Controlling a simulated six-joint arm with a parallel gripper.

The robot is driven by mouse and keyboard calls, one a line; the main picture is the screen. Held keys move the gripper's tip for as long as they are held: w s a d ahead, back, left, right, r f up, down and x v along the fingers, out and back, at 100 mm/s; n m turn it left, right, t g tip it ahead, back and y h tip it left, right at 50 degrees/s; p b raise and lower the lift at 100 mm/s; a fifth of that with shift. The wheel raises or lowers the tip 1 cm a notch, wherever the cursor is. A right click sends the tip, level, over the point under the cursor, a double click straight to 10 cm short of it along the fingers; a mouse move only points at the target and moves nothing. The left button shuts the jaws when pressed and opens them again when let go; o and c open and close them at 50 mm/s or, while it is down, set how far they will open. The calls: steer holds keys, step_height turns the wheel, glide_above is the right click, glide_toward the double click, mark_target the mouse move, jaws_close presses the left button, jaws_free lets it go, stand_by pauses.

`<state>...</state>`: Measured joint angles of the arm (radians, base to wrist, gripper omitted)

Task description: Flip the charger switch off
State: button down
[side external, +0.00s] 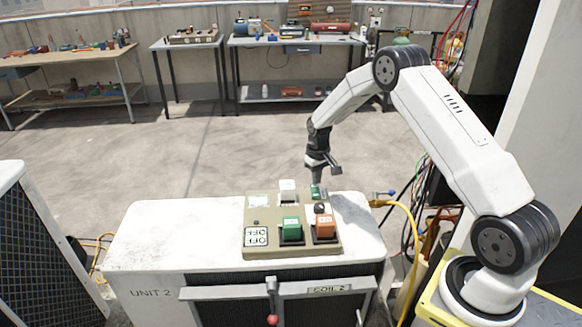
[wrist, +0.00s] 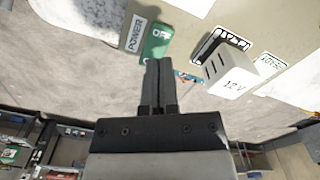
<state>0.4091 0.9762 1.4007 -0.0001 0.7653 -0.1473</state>
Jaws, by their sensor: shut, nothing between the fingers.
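An olive panel (side external: 262,213), which looks like the charger, lies on the white condenser top. At its far edge is a small green switch (side external: 316,191). In the wrist view the green switch (wrist: 157,42) has white lettering, too small to read surely, and sits beside a label reading POWER (wrist: 136,33). My gripper (side external: 317,178) is just above the switch, pointing down, with its fingers shut and empty. In the wrist view the fingertips (wrist: 158,63) are at the switch's near edge; I cannot tell whether they touch it.
A white block marked 12 V (wrist: 232,78) stands right of the fingers in the wrist view; the side view shows it too (side external: 288,190). The condenser top (side external: 160,235) is clear at left.

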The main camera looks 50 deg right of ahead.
mark_target(315, 195)
steer(key=shift+r, duration=1.55)
steer(key=shift+r, duration=0.1)
steer(key=s+a+r+n+t, duration=0.1)
steer(key=s+a+r, duration=0.3)
steer(key=a, duration=0.2)
steer(key=s+a+r+n, duration=0.1)
steer(key=s+a+r, duration=0.25)
steer(key=a, duration=0.35)
steer(key=s+a, duration=0.4)
steer(key=s, duration=0.2)
steer(key=s+a+r+n+t, duration=0.1)
steer(key=s+a, duration=0.3)
steer(key=s, duration=0.3)
steer(key=shift+s+a+r+t, duration=0.15)
steer(key=shift+s+r+t, duration=0.15)
